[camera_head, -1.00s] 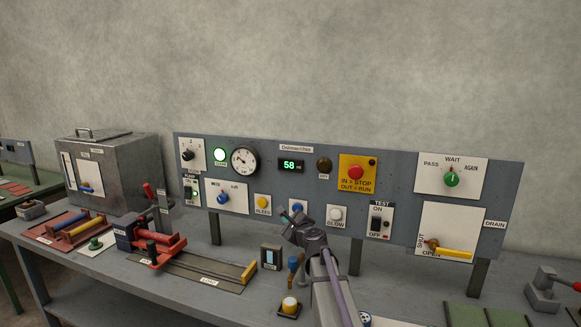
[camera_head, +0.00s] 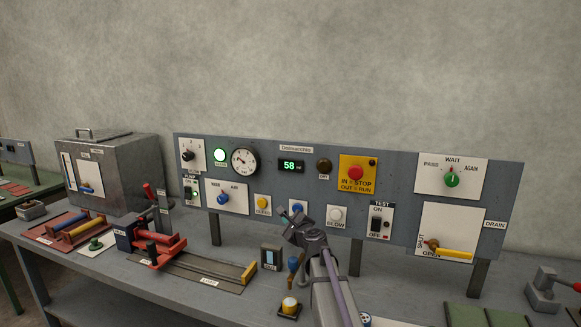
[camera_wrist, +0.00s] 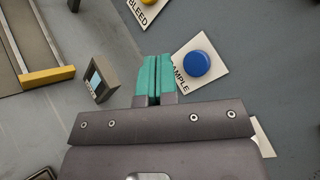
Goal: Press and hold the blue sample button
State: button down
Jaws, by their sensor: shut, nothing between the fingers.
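The blue sample button (camera_wrist: 196,63) is a round cap on a white plate lettered "AMPLE" in the visible part, on the grey panel. In the head view the button (camera_head: 297,207) shows just above my gripper (camera_head: 290,219), which hides part of its plate. In the wrist view my gripper (camera_wrist: 152,72) has its two teal fingers together with nothing between them. The fingertips are to the left of the button in that view, overlapping the plate's left edge. I see no contact with the blue cap; how far the tips are from the panel I cannot tell.
The yellow bleed button (camera_head: 263,202) is left of the sample button and the white blow button (camera_head: 336,214) right of it. Below stand a small grey display box (camera_head: 271,257) and a yellow-topped button (camera_head: 289,305) on the bench. A red stop button (camera_head: 356,173) is higher up.

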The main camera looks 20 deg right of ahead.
jog(key=shift+a, duration=0.1)
jog(key=s+a, duration=0.2)
jog(key=shift+s+a, duration=0.25)
jog(key=shift+s, duration=0.1)
dwell(0.3)
jog(key=w+d, duration=0.6)
jog(key=shift+w, duration=0.15)
jog(key=shift+d, duration=0.2)
dwell(1.8)
jog(key=shift+w+d, duration=0.2)
jog(key=shift+w, duration=0.1)
jog(key=shift+w+d, duration=0.35)
dwell(2.8)
